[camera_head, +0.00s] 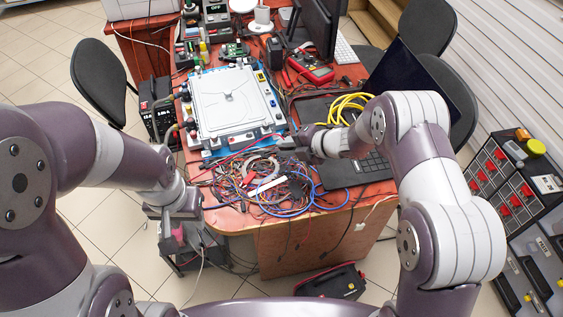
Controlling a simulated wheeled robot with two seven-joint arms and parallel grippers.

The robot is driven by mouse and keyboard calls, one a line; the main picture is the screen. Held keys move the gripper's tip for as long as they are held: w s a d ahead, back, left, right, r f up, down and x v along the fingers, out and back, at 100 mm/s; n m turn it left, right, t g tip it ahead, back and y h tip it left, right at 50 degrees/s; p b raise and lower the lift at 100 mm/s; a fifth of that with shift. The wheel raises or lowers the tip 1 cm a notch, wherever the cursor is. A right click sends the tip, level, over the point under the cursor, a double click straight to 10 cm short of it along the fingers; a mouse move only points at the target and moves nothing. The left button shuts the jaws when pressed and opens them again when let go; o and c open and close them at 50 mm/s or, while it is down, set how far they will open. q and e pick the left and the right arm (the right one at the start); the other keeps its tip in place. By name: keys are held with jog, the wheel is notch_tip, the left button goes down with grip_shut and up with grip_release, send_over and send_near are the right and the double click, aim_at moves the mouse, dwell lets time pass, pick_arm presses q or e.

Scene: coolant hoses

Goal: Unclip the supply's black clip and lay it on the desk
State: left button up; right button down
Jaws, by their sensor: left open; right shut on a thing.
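The white plate unit (228,100) lies on a blue base on the desk, with small terminals along its edges. My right gripper (286,143) is at the unit's near right corner, shut on a small dark thing that appears to be the black clip. The fingers hide most of it, and I cannot tell whether it still touches a terminal. A black boxy device, perhaps the supply (158,108), stands at the desk's left side. My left gripper (176,236) is open and empty, low beside the desk's near left corner.
A tangle of coloured wires (262,182) covers the near part of the desk (232,217). A red multimeter (310,69) and a monitor (318,25) stand farther back. A narrow front strip is bare.

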aim_at(282, 179)
jog(key=shift+s+a+f+n+g+y+b, duration=0.2)
jog(key=shift+s+a+f+n+g+y, duration=0.15)
jog(key=shift+s+a+n+g+y, duration=0.15)
jog(key=shift+s+a+f+n+g+y+b, duration=0.2)
jog(key=shift+s+a+f+n+g+y, duration=0.15)
jog(key=shift+s+n, duration=0.25)
jog(key=shift+s+f, duration=0.1)
jog(key=shift+s, duration=0.05)
notch_tip(282, 179, down, 6)
jog(key=b, duration=0.5)
jog(key=shift+a, duration=0.1)
pick_arm(q)
notch_tip(282, 179, down, 6)
jog(key=shift+f, duration=0.25)
pick_arm(e)
jog(key=c, duration=1)
grip_release()
jog(key=shift+s, duration=0.1)
jog(key=shift+f, duration=0.1)
